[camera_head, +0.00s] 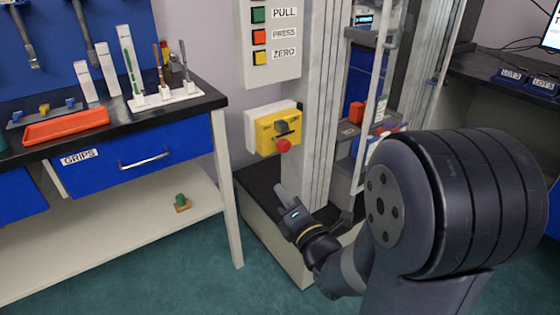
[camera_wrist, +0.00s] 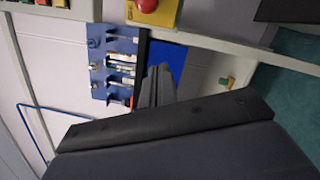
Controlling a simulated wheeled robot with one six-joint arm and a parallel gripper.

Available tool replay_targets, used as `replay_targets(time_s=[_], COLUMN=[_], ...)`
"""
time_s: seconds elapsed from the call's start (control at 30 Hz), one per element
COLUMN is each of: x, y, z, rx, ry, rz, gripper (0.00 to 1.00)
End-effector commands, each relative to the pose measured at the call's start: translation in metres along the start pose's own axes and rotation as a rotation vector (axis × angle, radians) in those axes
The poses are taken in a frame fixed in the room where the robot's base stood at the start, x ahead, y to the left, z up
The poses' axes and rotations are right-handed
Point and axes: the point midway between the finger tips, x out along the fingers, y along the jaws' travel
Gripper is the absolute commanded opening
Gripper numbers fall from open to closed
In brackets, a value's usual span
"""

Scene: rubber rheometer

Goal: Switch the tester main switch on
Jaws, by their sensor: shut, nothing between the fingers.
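The tester main switch is a yellow box (camera_head: 264,137) on a pale mount at the side of the tester frame. It has a dark rotary knob (camera_head: 282,127) and a red round button (camera_head: 284,145) below it. The knob's exact setting is too small to tell. My gripper (camera_head: 279,188) is below the box, pointing up, shut and empty, and apart from it. In the wrist view, the shut fingers (camera_wrist: 160,70) show in the middle. The yellow box (camera_wrist: 153,14) and red button (camera_wrist: 147,4) are cut by the top edge there, and the knob is out of view.
A panel (camera_head: 269,45) labelled PULL, PRESS and ZERO hangs above the switch. The tester's upright column (camera_head: 320,110) and clear door (camera_head: 370,110) stand to its right. A bench with a GRIPS drawer (camera_head: 140,158) and an orange tray (camera_head: 66,126) is at left.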

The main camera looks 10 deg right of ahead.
Motion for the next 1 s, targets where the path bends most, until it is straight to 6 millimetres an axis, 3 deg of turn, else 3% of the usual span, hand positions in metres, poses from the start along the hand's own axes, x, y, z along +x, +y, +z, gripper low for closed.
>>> replay_targets(time_s=[0.4,0.63,1.0], x=[0.084,0.088,0.089], y=[0.001,0.001,0.000], z=[0.003,0.033,0.039], rx=[0.000,0.000,0.001], ry=[-0.002,-0.004,-0.001], rz=[0.002,0.000,-0.001], gripper=[0.00,0.00,0.00])
